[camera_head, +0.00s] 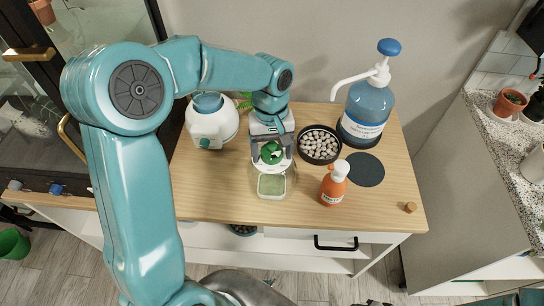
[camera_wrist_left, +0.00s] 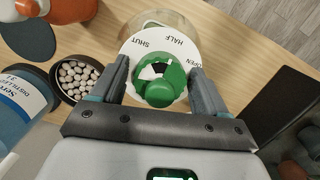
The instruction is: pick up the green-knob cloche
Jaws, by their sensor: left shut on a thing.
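The green-knob cloche has a round green knob (camera_head: 271,152) on a white disc marked SHUT, HALF and OPEN, above a clear, pale-green body (camera_head: 272,186). In the left wrist view the green knob (camera_wrist_left: 160,84) and the white disc lie between my fingers, and the clear body shows partly beyond the disc. My left gripper (camera_head: 272,150) reaches down from above and is shut on the cloche's top. I cannot tell whether the cloche's base touches the wooden top. My right gripper is not in view.
A bowl of pebbles (camera_head: 319,145) and an orange bottle (camera_head: 334,186) stand close on the right. Behind are a blue pump bottle (camera_head: 367,110) and a white round vessel (camera_head: 212,128). A dark round mat (camera_head: 366,169) lies bare. The wooden top (camera_head: 225,197) is clear at front left.

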